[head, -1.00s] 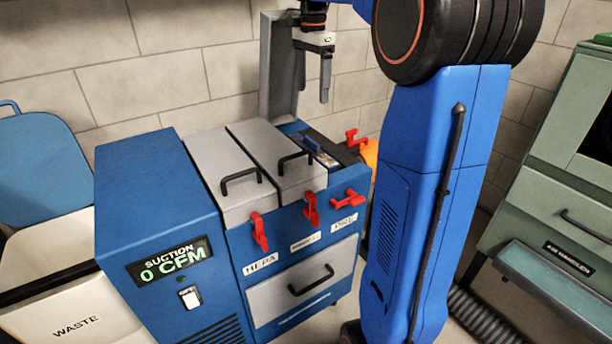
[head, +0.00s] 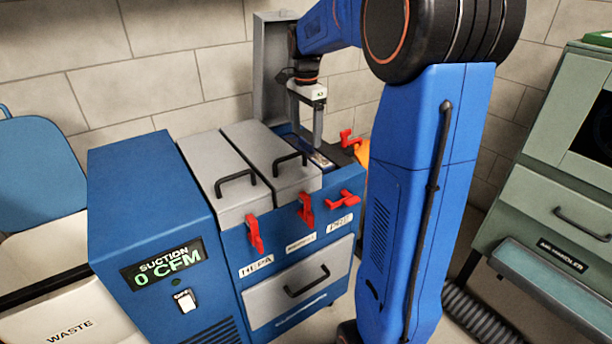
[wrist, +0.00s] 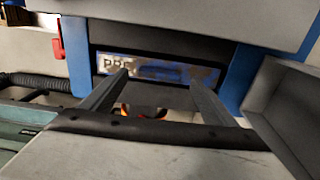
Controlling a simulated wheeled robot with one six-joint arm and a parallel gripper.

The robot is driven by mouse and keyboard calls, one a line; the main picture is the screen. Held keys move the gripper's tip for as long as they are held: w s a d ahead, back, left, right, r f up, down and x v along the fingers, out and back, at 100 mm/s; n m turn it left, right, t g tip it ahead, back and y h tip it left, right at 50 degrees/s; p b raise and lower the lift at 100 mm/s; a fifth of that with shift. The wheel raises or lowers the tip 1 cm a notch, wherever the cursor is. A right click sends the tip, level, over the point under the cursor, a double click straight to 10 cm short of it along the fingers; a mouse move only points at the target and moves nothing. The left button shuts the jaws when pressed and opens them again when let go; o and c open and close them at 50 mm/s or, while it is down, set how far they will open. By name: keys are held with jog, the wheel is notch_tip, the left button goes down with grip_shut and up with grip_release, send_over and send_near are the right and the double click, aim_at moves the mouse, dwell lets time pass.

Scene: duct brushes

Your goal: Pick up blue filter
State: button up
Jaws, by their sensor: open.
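The blue filter (wrist: 170,72) sits in the open PRE compartment of the blue suction unit (head: 140,190). In the head view only a small part of the filter (head: 319,160) shows, largely hidden by my gripper and the housing. My gripper (head: 306,130) points down over this compartment with its fingers apart and nothing between them. In the wrist view the gripper fingertips (wrist: 161,78) appear on either side of the blue strip's middle; contact cannot be told.
A grey lid (head: 272,70) stands upright behind the open compartment. Two grey lids (head: 216,165) with black handles are closed beside it. Red latches (head: 306,210) stick out in front. A green cabinet (head: 550,190) stands right, a waste bin (head: 50,300) left.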

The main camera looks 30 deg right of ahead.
aim_at(306, 141)
jog(key=shift+f, duration=1.65)
jog(key=c, duration=1.6)
jog(key=shift+c, duration=0.2)
jog(key=shift+r, duration=0.15)
notch_tip(306, 141, up, 28)
jog(key=shift+s, duration=0.1)
